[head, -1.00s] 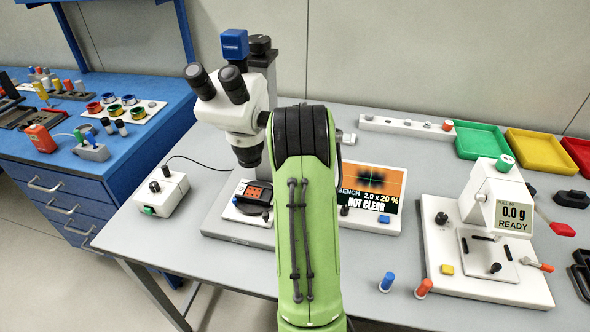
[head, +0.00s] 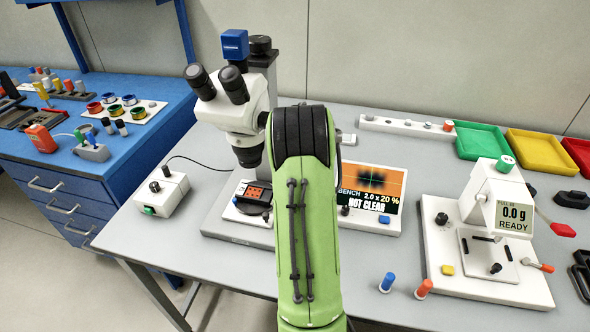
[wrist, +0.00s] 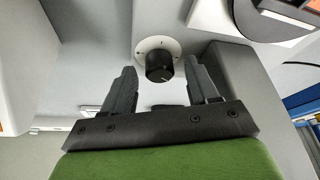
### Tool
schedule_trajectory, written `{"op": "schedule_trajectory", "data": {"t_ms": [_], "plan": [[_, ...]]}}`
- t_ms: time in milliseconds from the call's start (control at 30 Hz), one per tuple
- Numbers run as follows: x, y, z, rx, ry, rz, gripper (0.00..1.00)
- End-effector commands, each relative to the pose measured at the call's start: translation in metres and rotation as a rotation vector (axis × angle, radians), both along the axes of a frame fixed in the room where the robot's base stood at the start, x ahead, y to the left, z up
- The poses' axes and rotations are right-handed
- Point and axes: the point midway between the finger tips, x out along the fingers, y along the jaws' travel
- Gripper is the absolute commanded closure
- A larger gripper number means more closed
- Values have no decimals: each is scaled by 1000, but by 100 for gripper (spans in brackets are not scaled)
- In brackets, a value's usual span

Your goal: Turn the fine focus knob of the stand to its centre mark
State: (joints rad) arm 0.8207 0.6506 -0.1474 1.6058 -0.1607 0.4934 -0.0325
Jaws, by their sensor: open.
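The stand's focus knob (wrist: 158,68) is a black knob on a round white dial plate with tick marks, seen in the wrist view. A light pointer line shows on its face; I cannot tell whether it meets the centre mark. My gripper (wrist: 158,80) is open, with one dark finger on each side of the knob and gaps between. How near the fingers are in depth is unclear. In the head view the microscope (head: 240,100) stands on its base (head: 225,226). My green arm hides the knob and gripper there. The screen (head: 370,188) reads "BENCH 2.0 x 20 %" and "NOT CLEAR".
A white box with a knob (head: 161,194) stands left of the microscope. The pull tester (head: 488,230) reads "0.0 g READY" at the right. Blue and orange-capped small pieces (head: 387,282) stand at the front. Coloured trays (head: 482,141) lie at the back right.

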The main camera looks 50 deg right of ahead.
Motion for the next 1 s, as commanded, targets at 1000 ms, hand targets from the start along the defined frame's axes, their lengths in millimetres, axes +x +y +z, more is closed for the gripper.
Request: {"op": "schedule_trajectory", "data": {"t_ms": [1000], "plan": [[-42,42,144,0,0,1,41]]}}
